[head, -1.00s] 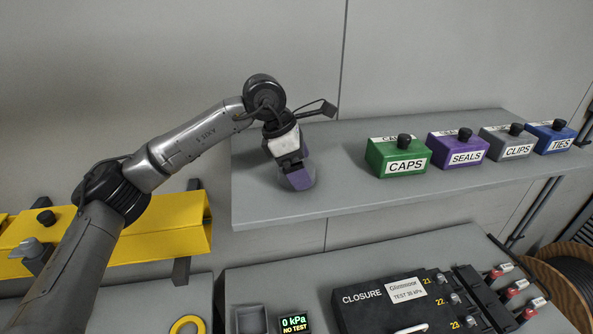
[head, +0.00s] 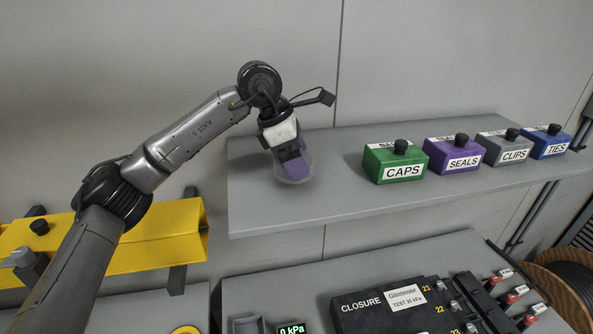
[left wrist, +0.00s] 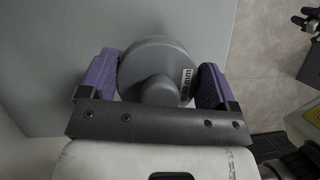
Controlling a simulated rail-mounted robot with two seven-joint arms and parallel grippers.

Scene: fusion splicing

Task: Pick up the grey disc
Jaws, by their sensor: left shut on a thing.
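The grey disc (left wrist: 158,52), with a rounded knob and a small white label, sits between the purple fingers of my left gripper (left wrist: 157,82) in the left wrist view. The fingers touch it on both sides, and the gripper is shut on it. In the head view my left gripper (head: 291,165) points down over the left part of the grey shelf, and the disc (head: 297,178) shows partly behind the fingers. A small gap under the disc is hard to judge. My right gripper is not in view.
On the shelf (head: 330,200) to the right stand the green CAPS box (head: 380,172), purple SEALS box (head: 438,163), grey CLIPS box (head: 492,152) and blue TIES box (head: 537,146). A yellow rail (head: 160,240) is at left. The CLOSURE unit (head: 360,322) lies below.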

